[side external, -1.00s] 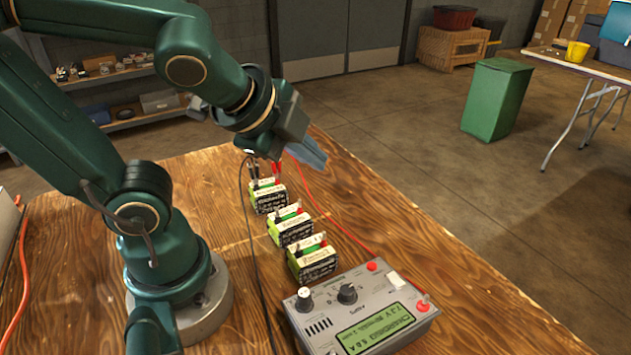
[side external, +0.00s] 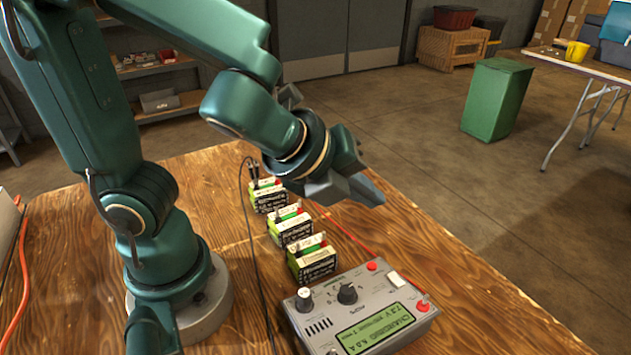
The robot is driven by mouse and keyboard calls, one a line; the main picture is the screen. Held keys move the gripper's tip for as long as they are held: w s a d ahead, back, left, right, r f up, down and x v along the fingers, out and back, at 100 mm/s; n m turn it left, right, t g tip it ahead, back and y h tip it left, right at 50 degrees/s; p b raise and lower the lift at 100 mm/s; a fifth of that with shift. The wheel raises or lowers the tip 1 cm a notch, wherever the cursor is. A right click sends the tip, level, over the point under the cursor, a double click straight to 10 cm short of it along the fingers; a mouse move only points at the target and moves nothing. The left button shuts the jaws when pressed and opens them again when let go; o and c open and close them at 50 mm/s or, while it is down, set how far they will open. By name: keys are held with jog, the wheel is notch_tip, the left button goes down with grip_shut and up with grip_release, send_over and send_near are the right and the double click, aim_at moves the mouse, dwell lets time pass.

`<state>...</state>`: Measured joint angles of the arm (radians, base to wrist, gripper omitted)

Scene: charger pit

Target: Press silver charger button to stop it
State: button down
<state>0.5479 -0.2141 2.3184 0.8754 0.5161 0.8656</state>
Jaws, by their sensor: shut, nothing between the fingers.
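The silver-grey charger (side external: 385,300) lies on the wooden table at the front, its green display (side external: 375,333) lit and reading "CHARGING". On its top are a silver-white round button or knob (side external: 304,299), a black dial (side external: 347,293), a white rocker-like button (side external: 397,280) and red terminals (side external: 423,306). My gripper (side external: 374,191) is shut and empty.
Three green-and-black batteries (side external: 312,260) stand in a row behind the charger. A black cable (side external: 248,230) and a red cable (side external: 345,232) run along either side of them. The table (side external: 480,315) is bare to the right of the charger.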

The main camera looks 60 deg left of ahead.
send_near(383, 261)
jog(key=shift+w+r+x, duration=0.1)
jog(key=shift+x, duration=0.6)
jog(key=shift+w+r+x, duration=0.1)
jog(key=shift+w+x, duration=0.05)
jog(key=shift+x, duration=0.5)
jog(key=shift+w+r+x, duration=0.1)
jog(key=shift+r+x, duration=0.05)
jog(key=shift+x, duration=0.55)
jog(key=shift+a+f, duration=0.15)
dwell(0.7)
jog(key=shift+f, duration=0.3)
jog(key=shift+f, duration=0.35)
dwell(0.8)
jog(key=shift+r, duration=0.8)
jog(key=shift+a+r, duration=0.2)
jog(key=shift+r, duration=1)
jog(key=shift+a+r, duration=0.25)
jog(key=shift+r, duration=1)
